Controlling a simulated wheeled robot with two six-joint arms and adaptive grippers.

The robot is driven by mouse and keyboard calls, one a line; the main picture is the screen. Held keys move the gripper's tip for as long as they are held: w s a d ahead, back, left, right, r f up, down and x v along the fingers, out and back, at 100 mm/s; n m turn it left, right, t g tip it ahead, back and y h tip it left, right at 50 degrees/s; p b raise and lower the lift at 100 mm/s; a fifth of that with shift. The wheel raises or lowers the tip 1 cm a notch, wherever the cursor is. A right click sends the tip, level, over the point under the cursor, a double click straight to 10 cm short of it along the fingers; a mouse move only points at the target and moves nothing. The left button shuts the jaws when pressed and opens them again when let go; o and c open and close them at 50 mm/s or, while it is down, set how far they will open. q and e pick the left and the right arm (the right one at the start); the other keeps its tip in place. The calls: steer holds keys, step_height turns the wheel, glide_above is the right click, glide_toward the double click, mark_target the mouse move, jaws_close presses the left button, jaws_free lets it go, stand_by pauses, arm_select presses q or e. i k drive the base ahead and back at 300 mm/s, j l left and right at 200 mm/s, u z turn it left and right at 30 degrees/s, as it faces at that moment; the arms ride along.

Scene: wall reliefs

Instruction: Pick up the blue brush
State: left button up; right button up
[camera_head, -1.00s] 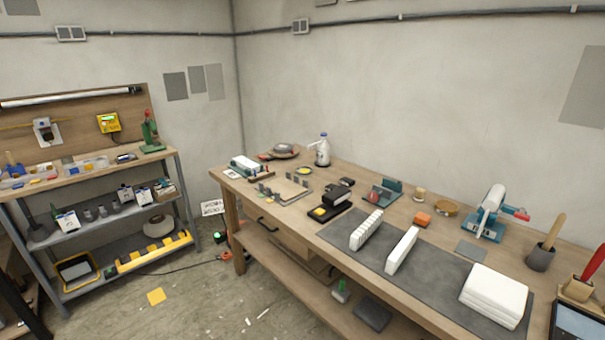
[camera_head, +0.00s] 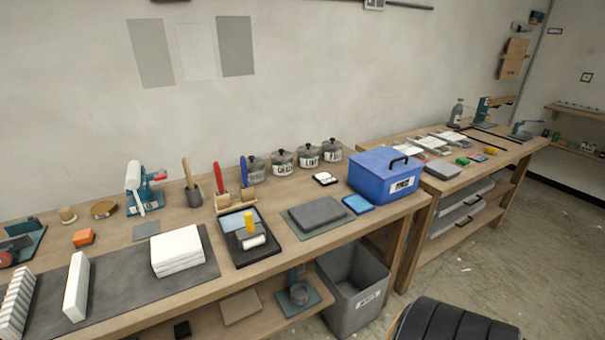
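A brush with a blue handle (camera_head: 243,172) stands upright in a small wooden holder on the workbench, near the middle of the head view. A brush with a red handle (camera_head: 218,178) stands upright in a like holder just to its left. The lower ends of both are partly hidden by the holders. Neither of my grippers shows in the head view.
The workbench (camera_head: 200,295) holds a black tray (camera_head: 262,255) in front of the brushes, lidded pots (camera_head: 282,161) behind, and a blue box (camera_head: 385,177) to the right. A grey bin (camera_head: 352,285) stands on the floor. Free floor lies at the right.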

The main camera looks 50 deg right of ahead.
mark_target(243, 161)
steer(key=z, duration=1.25)
